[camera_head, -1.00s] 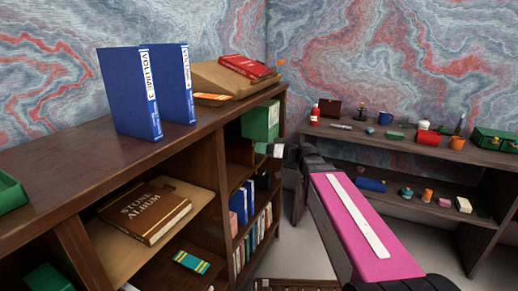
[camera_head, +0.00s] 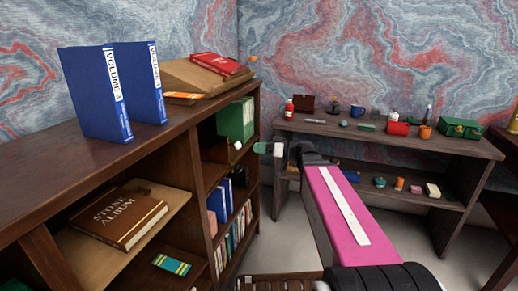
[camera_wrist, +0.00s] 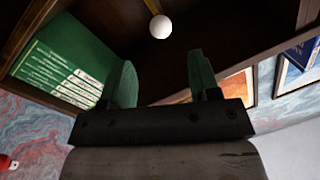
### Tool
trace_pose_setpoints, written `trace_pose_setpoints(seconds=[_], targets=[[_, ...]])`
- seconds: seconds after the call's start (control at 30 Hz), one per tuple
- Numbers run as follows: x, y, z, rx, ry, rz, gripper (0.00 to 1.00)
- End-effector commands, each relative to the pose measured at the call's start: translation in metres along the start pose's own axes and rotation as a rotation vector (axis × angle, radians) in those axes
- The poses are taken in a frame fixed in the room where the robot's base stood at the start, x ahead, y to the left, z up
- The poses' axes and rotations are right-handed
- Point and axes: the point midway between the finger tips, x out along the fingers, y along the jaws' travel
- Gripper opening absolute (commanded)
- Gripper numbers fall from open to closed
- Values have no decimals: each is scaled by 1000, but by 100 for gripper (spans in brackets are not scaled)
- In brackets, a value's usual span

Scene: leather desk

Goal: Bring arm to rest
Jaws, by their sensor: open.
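My gripper (camera_head: 262,148) is at the end of my pink arm, just outside the right end of the wooden bookshelf (camera_head: 190,125) in the head view. In the wrist view my gripper (camera_wrist: 163,78) shows two green fingers standing well apart, with nothing held between them. A white ball (camera_wrist: 160,27) shows beyond the fingertips, apart from them. A small white thing (camera_head: 238,145) also shows in the shelf opening below the green box files in the head view; it looks like the same ball. My arm is stretched forward.
Blue volumes (camera_head: 95,92) and a red book (camera_head: 222,64) stand or lie on the bookshelf top. Grey floor (camera_head: 290,235) lies between.

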Motion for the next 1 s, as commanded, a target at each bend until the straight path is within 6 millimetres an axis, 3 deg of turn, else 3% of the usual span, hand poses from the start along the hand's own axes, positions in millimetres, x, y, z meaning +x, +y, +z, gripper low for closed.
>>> trace_pose_setpoints(seconds=[0.13, 0.23, 0.47, 0.67, 0.8, 1.0], targets=[[0, 1, 6, 15, -20, 7, 56], [0, 4, 24, 64, -84, 31, 56], [-12, 16, 104, 285, -373, 183, 56], [-45, 26, 183, 492, -650, 421, 56], [-78, 31, 230, 609, -819, 633, 56], [-129, 34, 275, 703, -990, 956, 56]])
